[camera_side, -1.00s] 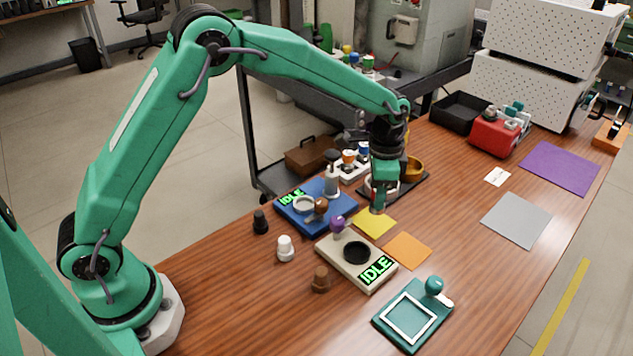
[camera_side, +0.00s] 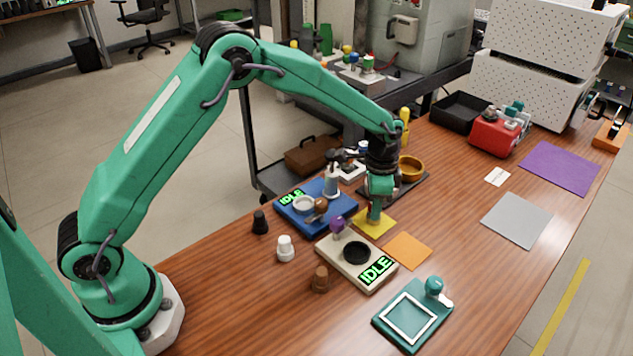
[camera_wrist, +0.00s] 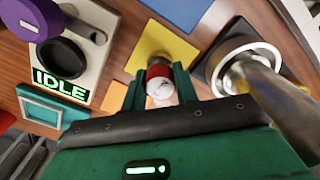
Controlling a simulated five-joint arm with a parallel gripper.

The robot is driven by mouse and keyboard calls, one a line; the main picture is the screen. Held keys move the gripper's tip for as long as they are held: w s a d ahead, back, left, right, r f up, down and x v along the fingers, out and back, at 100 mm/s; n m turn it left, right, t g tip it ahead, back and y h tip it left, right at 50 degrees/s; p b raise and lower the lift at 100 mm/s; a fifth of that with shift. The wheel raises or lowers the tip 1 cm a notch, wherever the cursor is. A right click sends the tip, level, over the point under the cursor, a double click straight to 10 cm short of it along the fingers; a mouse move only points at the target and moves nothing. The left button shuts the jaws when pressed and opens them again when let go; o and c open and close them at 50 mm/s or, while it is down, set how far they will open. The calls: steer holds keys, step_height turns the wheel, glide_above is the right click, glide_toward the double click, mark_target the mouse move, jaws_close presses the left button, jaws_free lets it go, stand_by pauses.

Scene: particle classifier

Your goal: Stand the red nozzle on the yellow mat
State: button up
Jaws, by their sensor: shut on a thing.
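My gripper (camera_wrist: 159,88) is shut on the red nozzle (camera_wrist: 157,71), which sits between its two fingertips in the wrist view. A round pale end of the nozzle faces the camera. In the side view my gripper (camera_side: 374,215) points down, low over the yellow mat (camera_side: 387,224); its fingers mostly hide the nozzle there. The mat (camera_wrist: 160,42) also shows beyond the nozzle in the wrist view. I cannot tell whether the nozzle touches the mat.
A beige device (camera_side: 336,257) reading IDLE and a blue device (camera_side: 286,212) stand left of the mat. An orange mat (camera_side: 408,250) lies in front. A dark tray with a gold bowl (camera_side: 411,168) is close behind. The table is clear toward the grey mat (camera_side: 517,219).

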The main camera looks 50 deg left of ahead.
steer(key=shift+f, duration=0.15)
steer(key=o, duration=1)
step_height(320, 180, up, 12)
steer(key=shift+r, duration=0.2)
stand_by(0.6)
